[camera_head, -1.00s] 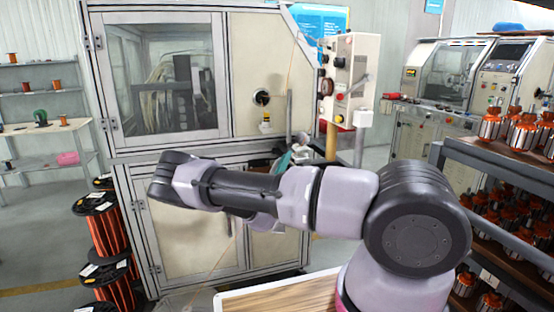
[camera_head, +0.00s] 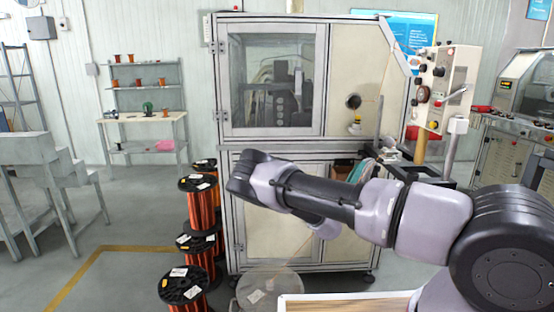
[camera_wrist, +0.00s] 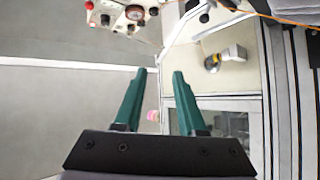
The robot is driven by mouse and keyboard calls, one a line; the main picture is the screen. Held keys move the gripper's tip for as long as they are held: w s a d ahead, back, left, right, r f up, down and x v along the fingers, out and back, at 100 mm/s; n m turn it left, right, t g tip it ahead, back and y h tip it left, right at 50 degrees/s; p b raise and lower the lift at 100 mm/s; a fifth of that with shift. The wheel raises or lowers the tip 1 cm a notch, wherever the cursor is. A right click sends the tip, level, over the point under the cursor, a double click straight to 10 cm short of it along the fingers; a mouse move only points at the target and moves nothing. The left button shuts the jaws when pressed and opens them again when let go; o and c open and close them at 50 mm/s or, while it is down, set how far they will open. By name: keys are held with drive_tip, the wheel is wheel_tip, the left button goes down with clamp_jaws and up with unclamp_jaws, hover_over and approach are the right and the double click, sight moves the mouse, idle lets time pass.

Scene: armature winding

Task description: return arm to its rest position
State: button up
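My arm reaches in from the right of the head view, folded, with its links in front of the winding machine (camera_head: 345,60). In the head view my gripper is hidden behind the arm, apart from what may be a greenish part near the machine's right side. In the wrist view my gripper (camera_wrist: 162,78) shows two green fingers spread apart with nothing between them. Beyond the fingers that view shows the machine's pale panel and grey floor, turned sideways.
Stacks of copper wire spools (camera_head: 200,207) stand on the floor left of the machine. A control box (camera_head: 447,88) stands at its right. A wooden-topped surface (camera_head: 350,303) lies low in front. Shelves (camera_head: 145,115) stand at the back left. Open floor lies at the left.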

drive_tip(key=w+d+r+m+g+y, duration=0.2)
drive_tip(key=w+d+m+g+y, duration=0.25)
drive_tip(key=d+m+g, duration=0.3)
drive_tip(key=s+a+r+y, duration=0.4)
drive_tip(key=s+r+y, duration=0.1)
drive_tip(key=r, duration=0.2)
drive_tip(key=s+a+r+g+y, duration=0.1)
drive_tip(key=s+a+r+y, duration=0.3)
drive_tip(key=r, duration=0.3)
drive_tip(key=s+a+r+y, duration=0.3)
drive_tip(key=s+r+y, duration=0.2)
drive_tip(key=r+y, duration=0.15)
drive_tip(key=s+r+n+g, duration=0.1)
drive_tip(key=s+r, duration=0.2)
drive_tip(key=s, duration=1)
drive_tip(key=s+r+n+g, duration=0.1)
drive_tip(key=s+r+n, duration=0.1)
drive_tip(key=s, duration=1)
drive_tip(key=shift+s+a+r+g, duration=0.2)
drive_tip(key=shift+s+r+g, duration=0.15)
drive_tip(key=shift+r, duration=0.3)
